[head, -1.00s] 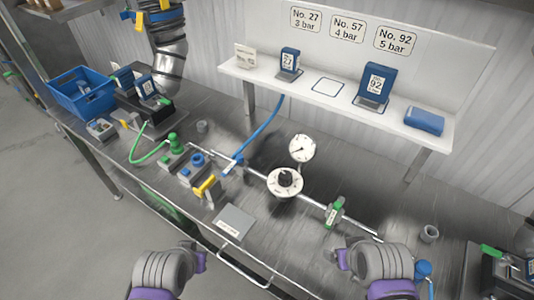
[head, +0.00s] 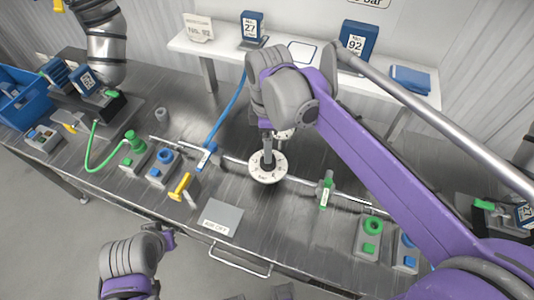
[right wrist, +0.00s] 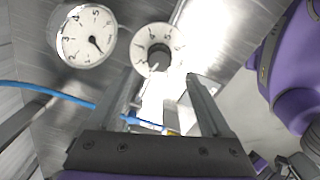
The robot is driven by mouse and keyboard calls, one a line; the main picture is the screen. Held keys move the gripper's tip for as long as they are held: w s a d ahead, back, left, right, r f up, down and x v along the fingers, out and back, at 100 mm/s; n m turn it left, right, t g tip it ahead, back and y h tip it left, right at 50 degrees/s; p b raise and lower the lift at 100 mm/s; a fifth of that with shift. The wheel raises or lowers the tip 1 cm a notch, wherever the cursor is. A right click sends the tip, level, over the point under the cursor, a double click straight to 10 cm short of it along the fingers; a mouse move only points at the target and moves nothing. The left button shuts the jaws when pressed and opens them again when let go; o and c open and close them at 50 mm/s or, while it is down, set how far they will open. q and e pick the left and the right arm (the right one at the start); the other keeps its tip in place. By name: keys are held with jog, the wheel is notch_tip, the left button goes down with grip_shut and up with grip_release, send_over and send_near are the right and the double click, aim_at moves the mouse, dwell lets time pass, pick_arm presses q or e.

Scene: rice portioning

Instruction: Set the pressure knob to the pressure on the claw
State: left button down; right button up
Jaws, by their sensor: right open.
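The pressure knob is a black knob on a round white numbered dial (head: 268,168) on the bench pipe. It also shows in the right wrist view (right wrist: 157,50). The round white gauge (right wrist: 86,36) has a dark needle; its reading is too small to tell. My right gripper (right wrist: 159,80) is open, its fingers spread to either side below the knob, which it does not visibly grip. In the head view it hangs over the dial and hides most of the gauge.
The shelf (head: 225,57) holds blue blocks 27 (head: 252,28) and 92 (head: 355,42), with an empty outlined spot between. A green-handled valve (head: 326,190) stands right of the dial. A blue hose (head: 228,110) and a yellow-handled valve (head: 181,186) are left.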

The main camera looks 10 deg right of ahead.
aim_at(265, 167)
notch_tip(265, 167, down, 6)
jog(key=shift+f, duration=0.1)
jog(key=shift+c, duration=0.3)
grip_shut()
dwell(0.3)
